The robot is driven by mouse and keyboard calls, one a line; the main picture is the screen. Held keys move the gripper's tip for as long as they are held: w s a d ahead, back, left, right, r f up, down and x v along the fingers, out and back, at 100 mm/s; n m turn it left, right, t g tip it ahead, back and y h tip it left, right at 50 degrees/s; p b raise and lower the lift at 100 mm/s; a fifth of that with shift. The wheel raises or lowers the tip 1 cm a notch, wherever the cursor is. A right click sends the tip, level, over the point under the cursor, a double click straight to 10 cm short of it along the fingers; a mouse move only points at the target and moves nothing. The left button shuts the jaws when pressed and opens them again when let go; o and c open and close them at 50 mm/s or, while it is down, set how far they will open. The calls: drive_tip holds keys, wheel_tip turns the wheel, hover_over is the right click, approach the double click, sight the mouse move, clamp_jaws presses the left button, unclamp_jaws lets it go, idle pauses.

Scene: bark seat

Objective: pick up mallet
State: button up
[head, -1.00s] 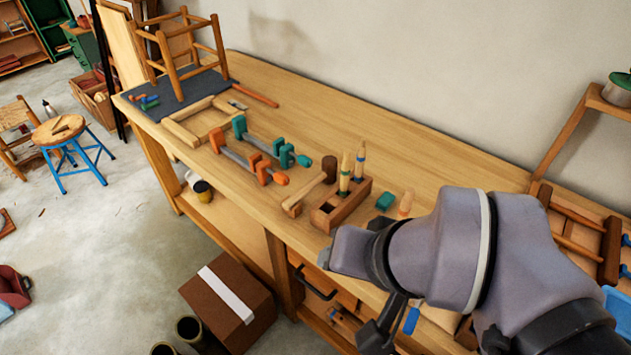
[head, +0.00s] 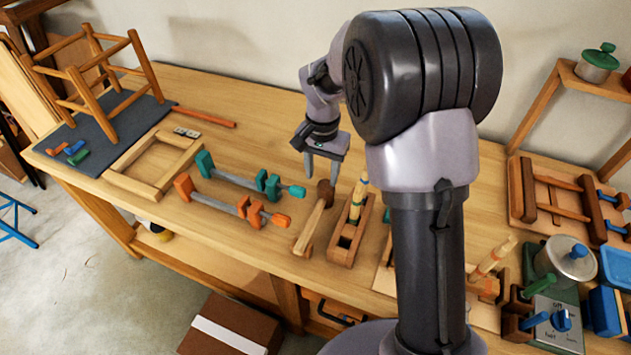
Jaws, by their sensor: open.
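The mallet (head: 311,224) lies on the workbench (head: 240,245), its dark brown head (head: 325,192) toward the wall and its pale wooden handle pointing to the front edge. My gripper (head: 322,175) is open, fingers pointing down, just above and behind the mallet's head. Its fingertips appear close to the head, and I cannot tell whether they touch it. Nothing is seen between the fingers.
A wooden frame (head: 152,165) and stool frame (head: 100,80) are farther left. The bench behind the clamps is mostly clear.

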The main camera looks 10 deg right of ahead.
sight(320, 204)
wheel_tip(320, 204, down, 9)
drive_tip(key=b, duration=0.2)
drive_tip(key=shift+s+f+b, duration=0.1)
drive_tip(key=shift+f+b, duration=0.05)
drive_tip(key=shift+b, duration=0.2)
wheel_tip(320, 204, down, 5)
drive_tip(key=shift+a+f+b, duration=0.1)
drive_tip(key=shift+a+b, duration=0.05)
drive_tip(key=shift+b, duration=1.05)
drive_tip(key=shift+c, duration=0.3)
drive_tip(key=shift+r, duration=0.2)
clamp_jaws()
